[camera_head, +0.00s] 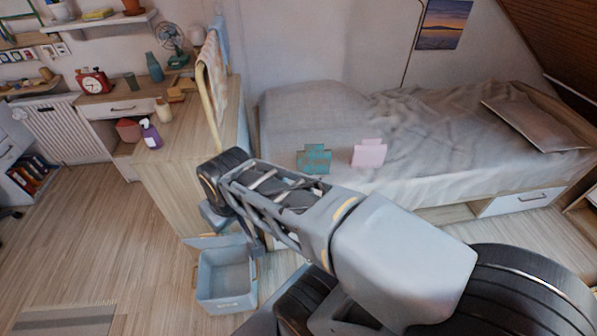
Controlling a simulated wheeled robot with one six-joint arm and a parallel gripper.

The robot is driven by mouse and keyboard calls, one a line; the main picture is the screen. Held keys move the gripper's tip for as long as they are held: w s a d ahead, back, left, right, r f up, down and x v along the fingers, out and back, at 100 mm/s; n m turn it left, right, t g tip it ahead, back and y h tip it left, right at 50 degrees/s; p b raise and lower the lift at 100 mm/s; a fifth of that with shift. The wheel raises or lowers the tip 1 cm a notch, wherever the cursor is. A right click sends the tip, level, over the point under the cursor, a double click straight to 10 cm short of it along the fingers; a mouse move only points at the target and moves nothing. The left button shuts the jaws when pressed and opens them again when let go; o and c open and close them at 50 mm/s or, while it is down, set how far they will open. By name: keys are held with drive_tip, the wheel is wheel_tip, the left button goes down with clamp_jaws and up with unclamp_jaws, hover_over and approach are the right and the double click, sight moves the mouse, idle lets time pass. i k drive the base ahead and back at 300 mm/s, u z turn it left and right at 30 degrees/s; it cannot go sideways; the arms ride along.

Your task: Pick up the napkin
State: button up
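No thing in view is plainly a napkin. A pink flat piece (369,153) with a tab on top stands or lies at the near edge of the bed. A teal patterned piece (314,159) of similar shape is just left of it. A patterned orange and white cloth (214,72) hangs on a rack by the desk; I cannot tell whether any of these is the napkin. My arm reaches from the lower right toward the desk end, well apart from the pink piece. I cannot make out my gripper's fingers beneath the arm.
The bed (437,133) has a grey cover and a pillow (537,122). An open blue-grey bin (227,304) stands on the floor near my arm. The floor at left is mostly clear.

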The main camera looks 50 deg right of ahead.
sight(315, 159)
drive_tip(key=z, duration=2.15)
